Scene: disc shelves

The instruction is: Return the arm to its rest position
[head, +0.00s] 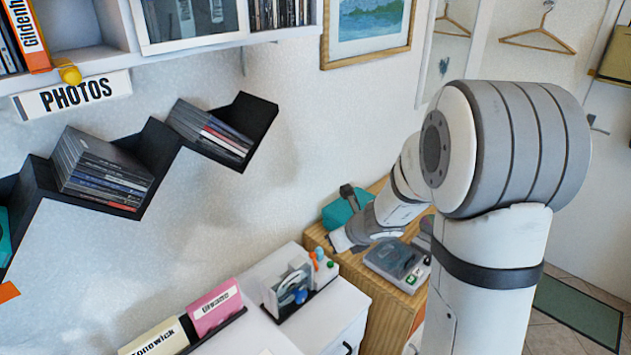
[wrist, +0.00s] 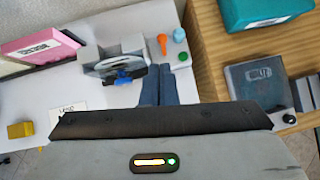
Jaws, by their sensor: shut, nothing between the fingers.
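My arm reaches from the right of the head view down to the wooden cabinet, with my gripper (head: 342,240) above the cabinet's left edge. In the wrist view my gripper (wrist: 158,72) shows as two blue-grey fingers side by side, shut and empty. Beyond the fingertips, over the white desk, is a grey holder (wrist: 120,55) with a disc in it. The gripper looks apart from it, though the exact gap cannot be told.
Pink box (head: 215,307), cream box (head: 157,340) and disc holder (head: 290,290) stand on the white desk. The wooden cabinet (head: 405,305) bears a teal box (head: 338,214) and a grey device (head: 397,265). A black zigzag shelf (head: 160,145) with cases hangs on the left wall.

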